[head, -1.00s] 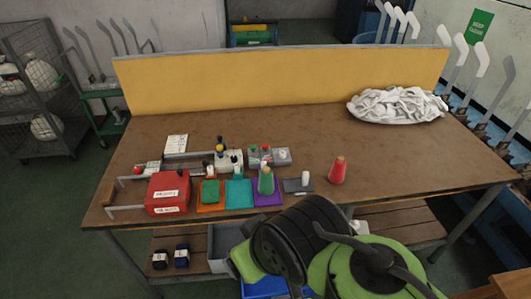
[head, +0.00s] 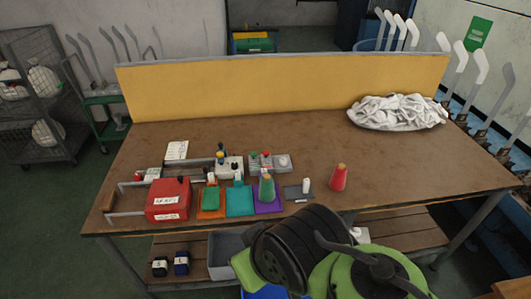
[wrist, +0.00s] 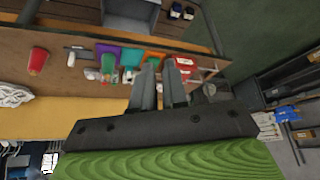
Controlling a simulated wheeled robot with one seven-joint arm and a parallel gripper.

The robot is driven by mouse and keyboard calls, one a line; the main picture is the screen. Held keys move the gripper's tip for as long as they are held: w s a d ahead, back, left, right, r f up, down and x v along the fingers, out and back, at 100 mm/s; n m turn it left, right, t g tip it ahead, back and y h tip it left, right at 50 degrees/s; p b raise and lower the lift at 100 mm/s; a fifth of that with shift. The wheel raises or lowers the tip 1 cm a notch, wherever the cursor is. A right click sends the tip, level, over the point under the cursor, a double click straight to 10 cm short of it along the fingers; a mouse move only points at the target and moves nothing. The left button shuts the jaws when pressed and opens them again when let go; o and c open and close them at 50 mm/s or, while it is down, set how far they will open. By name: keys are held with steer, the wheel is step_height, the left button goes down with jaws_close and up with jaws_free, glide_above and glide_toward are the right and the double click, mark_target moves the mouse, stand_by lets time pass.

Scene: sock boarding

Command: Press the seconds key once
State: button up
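A grey box with a red and a green button and a pale round part (head: 269,162) sits on the bench, left of centre. A second pale box with dark and blue knobs (head: 229,166) stands just left of it. The markings are too small to tell which key is the seconds key. In the head view my arm fills the bottom centre, and my gripper's fingers are hidden. In the wrist view my gripper (wrist: 161,65) has two grey fingers with a narrow gap between them and nothing held. The fingers point toward the bench items and appear well apart from them.
A red box (head: 168,199), coloured mats, a green cone (head: 267,187) and a red cone (head: 339,178) stand along the bench (head: 310,128) front. A white cloth pile (head: 398,111) lies at the right back. A yellow panel (head: 285,85) closes the rear. The bench's middle is bare.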

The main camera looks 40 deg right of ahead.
jaws_close()
stand_by(1.0)
